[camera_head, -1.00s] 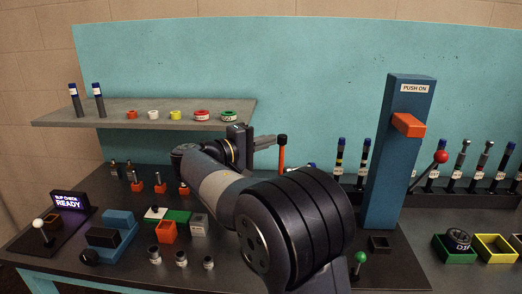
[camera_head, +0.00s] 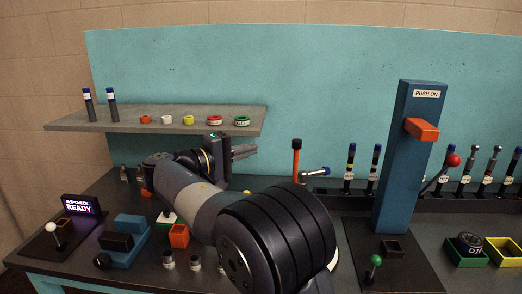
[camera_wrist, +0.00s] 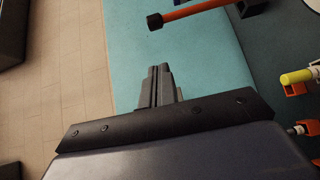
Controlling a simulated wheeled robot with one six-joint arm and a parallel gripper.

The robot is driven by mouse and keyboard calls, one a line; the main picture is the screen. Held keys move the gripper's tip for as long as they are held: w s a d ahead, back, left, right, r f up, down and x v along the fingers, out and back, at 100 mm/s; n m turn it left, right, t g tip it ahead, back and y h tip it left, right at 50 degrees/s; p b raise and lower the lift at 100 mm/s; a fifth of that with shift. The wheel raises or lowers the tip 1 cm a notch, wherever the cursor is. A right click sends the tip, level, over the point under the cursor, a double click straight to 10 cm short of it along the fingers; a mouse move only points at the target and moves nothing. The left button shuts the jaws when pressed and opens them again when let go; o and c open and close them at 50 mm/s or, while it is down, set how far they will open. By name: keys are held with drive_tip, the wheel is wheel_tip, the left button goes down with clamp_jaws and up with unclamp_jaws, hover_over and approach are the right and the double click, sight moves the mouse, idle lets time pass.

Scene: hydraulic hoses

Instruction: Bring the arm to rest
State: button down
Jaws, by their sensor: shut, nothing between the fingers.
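My gripper (camera_head: 243,152) is at the end of my arm, in front of the right end of the shelf in the head view, pointing right. Its fingers are together and empty. In the wrist view my gripper (camera_wrist: 158,72) shows with its fingers side by side and nothing between them. The teal back panel lies beyond them in that view. My arm's large dark joint fills the lower middle of the head view and hides part of the bench.
The grey shelf (camera_head: 70,124) holds two hoses and several colored rings. The blue PUSH ON column (camera_head: 405,160) rises further right. A blue fixture (camera_head: 130,228), READY display (camera_head: 79,206) and hose rack are on the bench (camera_head: 30,262).

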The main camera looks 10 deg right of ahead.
drive_tip(key=shift+s+a, duration=0.2)
drive_tip(key=shift+a, duration=0.95)
drive_tip(key=shift+s+a, duration=0.15)
drive_tip(key=shift+a, duration=1)
drive_tip(key=shift+d, duration=0.1)
